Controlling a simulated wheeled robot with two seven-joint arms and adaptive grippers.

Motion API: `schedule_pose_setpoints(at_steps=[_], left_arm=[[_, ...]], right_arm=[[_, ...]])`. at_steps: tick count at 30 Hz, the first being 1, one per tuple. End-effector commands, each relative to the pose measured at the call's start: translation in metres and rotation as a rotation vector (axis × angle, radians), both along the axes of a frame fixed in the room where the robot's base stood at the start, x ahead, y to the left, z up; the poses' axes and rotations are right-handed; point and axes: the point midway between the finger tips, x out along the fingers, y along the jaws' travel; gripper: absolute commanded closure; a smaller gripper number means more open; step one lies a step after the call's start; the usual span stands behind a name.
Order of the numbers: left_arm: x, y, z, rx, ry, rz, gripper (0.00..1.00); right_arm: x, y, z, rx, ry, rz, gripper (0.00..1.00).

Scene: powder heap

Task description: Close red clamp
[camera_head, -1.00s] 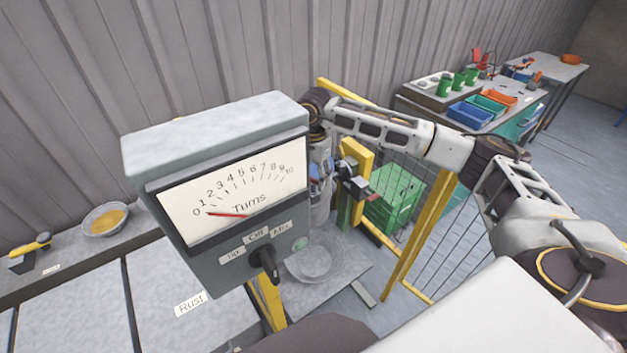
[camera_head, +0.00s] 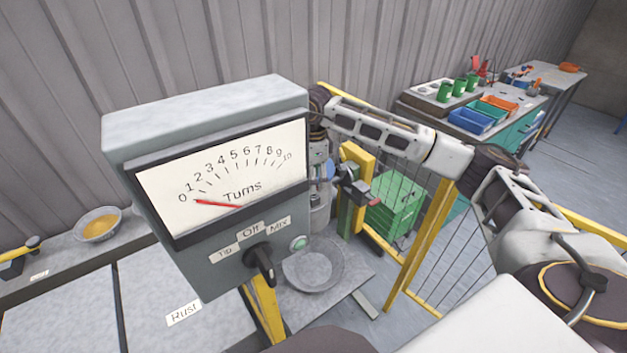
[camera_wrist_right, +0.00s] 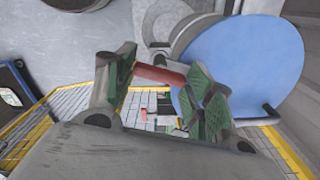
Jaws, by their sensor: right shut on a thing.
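The red clamp shows as a short red bar (camera_wrist_right: 158,73) in the right wrist view. My right gripper (camera_wrist_right: 163,80) has its green-padded fingers on either side of it, shut on the bar. A blue round disc (camera_wrist_right: 242,65) sits just right of the fingers. In the head view my right gripper (camera_head: 347,180) is beside the upright grey machine column, behind the dial box. The clamp is too small and too covered there to make out well. My left gripper is in neither view.
A large grey dial box (camera_head: 215,175) labelled Turns fills the left middle, its red needle near 0. A yellow rail fence (camera_head: 420,240) and a green crate (camera_head: 396,202) lie to the right.

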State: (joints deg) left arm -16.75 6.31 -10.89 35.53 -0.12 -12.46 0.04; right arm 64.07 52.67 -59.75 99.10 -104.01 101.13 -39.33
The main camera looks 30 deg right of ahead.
Motion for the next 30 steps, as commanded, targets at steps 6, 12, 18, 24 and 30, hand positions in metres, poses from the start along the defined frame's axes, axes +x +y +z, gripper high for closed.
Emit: schedule_pose_setpoints(at_steps=[6,12,18,24,30], left_arm=[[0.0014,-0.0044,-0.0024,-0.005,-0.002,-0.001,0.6],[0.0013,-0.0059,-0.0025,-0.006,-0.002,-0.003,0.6],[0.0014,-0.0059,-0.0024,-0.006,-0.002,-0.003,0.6],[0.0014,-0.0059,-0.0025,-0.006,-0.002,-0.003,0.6],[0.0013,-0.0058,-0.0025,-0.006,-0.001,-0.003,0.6]], right_arm=[[0.0007,-0.0001,0.0013,0.0,-0.003,-0.051,0.7],[0.0008,-0.0002,0.0016,0.0,-0.003,-0.064,0.7],[0.0009,-0.0003,0.0016,0.0,-0.003,-0.065,0.7],[0.0007,-0.0002,0.0012,0.001,-0.002,-0.063,0.26],[0.0003,0.0,0.0007,0.001,-0.001,-0.061,0.25]])
